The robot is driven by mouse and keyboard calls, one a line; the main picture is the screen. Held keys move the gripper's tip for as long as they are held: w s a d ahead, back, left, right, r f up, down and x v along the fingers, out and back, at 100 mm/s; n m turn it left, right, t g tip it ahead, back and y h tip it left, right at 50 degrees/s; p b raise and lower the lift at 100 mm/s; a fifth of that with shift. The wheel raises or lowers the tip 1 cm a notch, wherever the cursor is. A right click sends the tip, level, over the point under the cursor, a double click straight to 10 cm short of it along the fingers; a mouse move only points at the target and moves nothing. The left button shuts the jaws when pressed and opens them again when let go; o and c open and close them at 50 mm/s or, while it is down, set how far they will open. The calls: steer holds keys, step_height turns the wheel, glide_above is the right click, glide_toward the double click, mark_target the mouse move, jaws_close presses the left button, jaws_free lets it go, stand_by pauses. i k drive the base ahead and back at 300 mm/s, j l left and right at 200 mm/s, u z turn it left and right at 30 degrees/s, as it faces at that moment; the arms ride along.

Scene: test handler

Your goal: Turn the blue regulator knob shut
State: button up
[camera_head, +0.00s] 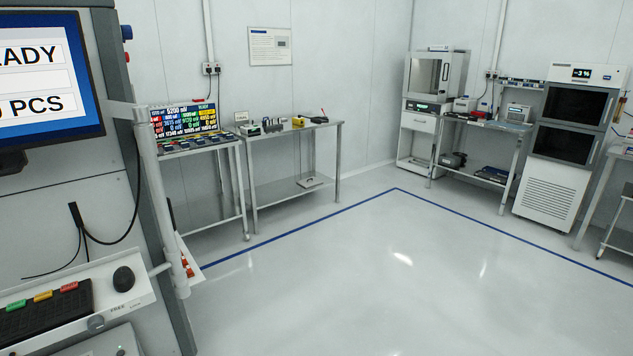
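A small blue knob-like part (127,32) sticks out from the right side of the tall grey machine frame (108,70) at the upper left. It looks like the blue regulator knob, but it is too small to tell its turn position. A small red part (127,57) sits just below it on the same side. My gripper is not in view, and nothing is seen touching the blue part.
Benches (295,130) line the back wall. Cabinets (560,150) stand at right. The middle floor (380,270) is clear.

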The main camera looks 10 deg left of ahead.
mark_target(127, 30)
steer(key=i+l+u, duration=0.1)
steer(key=i+u, duration=0.2)
steer(key=i, duration=0.25)
steer(key=i+l+u, duration=0.2)
steer(key=i+u, duration=0.15)
steer(key=i, duration=0.15)
steer(key=i+l+u, duration=0.3)
steer(key=i+l, duration=0.1)
steer(key=i, duration=0.1)
